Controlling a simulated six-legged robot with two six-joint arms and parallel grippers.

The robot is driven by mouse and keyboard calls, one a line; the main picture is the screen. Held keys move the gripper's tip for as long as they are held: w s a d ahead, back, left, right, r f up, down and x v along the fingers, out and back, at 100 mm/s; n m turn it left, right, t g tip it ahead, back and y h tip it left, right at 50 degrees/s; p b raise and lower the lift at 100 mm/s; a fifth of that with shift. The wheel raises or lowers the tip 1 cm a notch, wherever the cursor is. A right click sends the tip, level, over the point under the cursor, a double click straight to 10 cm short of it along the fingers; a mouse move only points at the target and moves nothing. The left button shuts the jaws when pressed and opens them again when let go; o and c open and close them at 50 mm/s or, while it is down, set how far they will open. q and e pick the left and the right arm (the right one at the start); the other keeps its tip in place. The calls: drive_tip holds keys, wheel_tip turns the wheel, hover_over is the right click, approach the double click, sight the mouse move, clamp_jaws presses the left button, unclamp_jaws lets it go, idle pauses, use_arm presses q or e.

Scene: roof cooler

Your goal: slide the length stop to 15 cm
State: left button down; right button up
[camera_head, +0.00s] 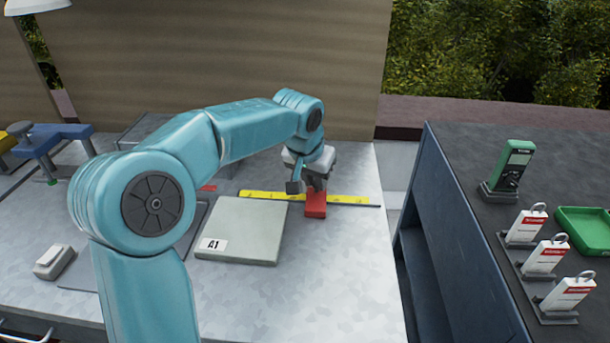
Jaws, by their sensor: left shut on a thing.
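A red block, which looks like the length stop (316,209), sits at the front edge of a yellow measuring strip (345,199) on the metal worktop. My left gripper (315,187) reaches down over it and is shut on its upper part. The strip runs left to right, with a dark rail along it. My arm and gripper hide part of the strip, and its marks are too small to read. My right gripper is not in view.
A flat grey-green panel (243,232) labelled A1 lies left of the stop. A blue clamp-like tool (50,140) stands at far left. Right of a gap, a dark bench (460,200) holds a green meter (511,170), several tagged padlocks (541,257) and a green tray (585,230).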

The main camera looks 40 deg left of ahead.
use_arm(q)
drive_tip(key=shift+w+d, duration=0.8)
drive_tip(key=shift+d, duration=0.05)
drive_tip(key=shift+s+a, duration=0.2)
drive_tip(key=shift+s, duration=0.05)
drive_tip(key=c, duration=1)
unclamp_jaws()
drive_tip(key=shift+w, duration=0.1)
drive_tip(key=shift+w+d, duration=0.1)
drive_tip(key=p+v, duration=0.3)
drive_tip(key=v, duration=1.3)
drive_tip(key=shift+d+r, duration=0.1)
drive_tip(key=shift+s, duration=0.25)
